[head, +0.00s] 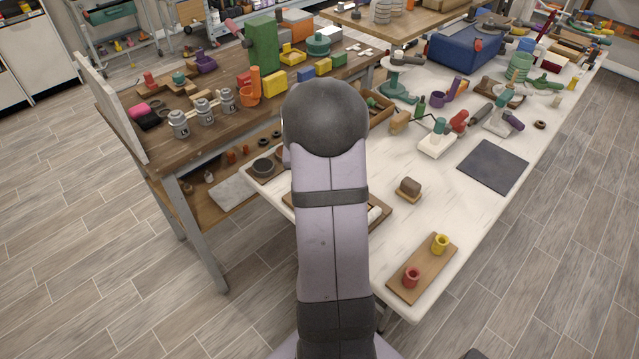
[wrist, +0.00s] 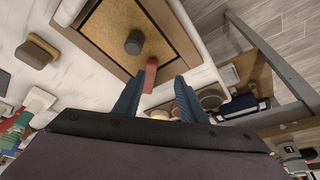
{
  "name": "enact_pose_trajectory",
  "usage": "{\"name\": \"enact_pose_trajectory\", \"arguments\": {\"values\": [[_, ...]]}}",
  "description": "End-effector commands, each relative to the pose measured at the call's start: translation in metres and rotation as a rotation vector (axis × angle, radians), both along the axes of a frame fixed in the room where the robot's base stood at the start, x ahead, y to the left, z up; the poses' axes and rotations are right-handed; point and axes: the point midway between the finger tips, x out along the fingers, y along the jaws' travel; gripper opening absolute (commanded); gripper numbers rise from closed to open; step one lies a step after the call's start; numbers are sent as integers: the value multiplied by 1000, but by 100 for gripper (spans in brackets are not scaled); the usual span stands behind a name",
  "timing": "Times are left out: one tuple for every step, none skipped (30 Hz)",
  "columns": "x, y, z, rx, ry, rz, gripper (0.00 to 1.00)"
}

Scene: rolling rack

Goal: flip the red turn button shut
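In the wrist view, the red turn button (wrist: 151,76) is a small red bar at the near side of a tan panel (wrist: 165,45) with a brown frame. A dark round knob (wrist: 134,42) stands on the panel beyond the button. My gripper (wrist: 157,88) is open, with one blue finger on each side of the button's near end. I cannot tell whether either finger touches it. In the head view, my arm hides the button and the gripper; only an edge of the brown frame (head: 381,208) shows beside the arm.
The white table (head: 440,195) holds a brown block (head: 409,188), a board with red and yellow cups (head: 424,268) and a dark mat (head: 492,165). A wooden bench (head: 180,140) with coloured parts stands at the left. Round items (wrist: 211,98) lie right of my fingers in the wrist view.

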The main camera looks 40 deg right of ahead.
Motion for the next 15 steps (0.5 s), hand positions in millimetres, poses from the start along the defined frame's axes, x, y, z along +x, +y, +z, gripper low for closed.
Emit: {"name": "enact_pose_trajectory", "arguments": {"values": [[-1, -12, -2, -6, -8, -24, 38], [-2, -17, -3, -9, -13, -32, 38], [-2, -21, -3, -11, -16, -39, 38], [-2, -23, -3, -13, -17, -42, 38], [-2, -24, -3, -13, -18, -45, 38], [-2, -25, -3, -14, -19, -46, 38], [-2, -25, -4, -14, -19, -46, 38], [-1, -24, -4, -13, -18, -45, 38], [-1, -25, -5, -13, -18, -45, 38], [-1, -25, -6, -13, -17, -44, 38], [0, -25, -8, -13, -17, -44, 38], [0, -26, -10, -13, -17, -44, 38], [1, -26, -12, -13, -17, -44, 38], [2, -27, -14, -12, -16, -44, 38], [2, -28, -18, -12, -16, -44, 38]]}}
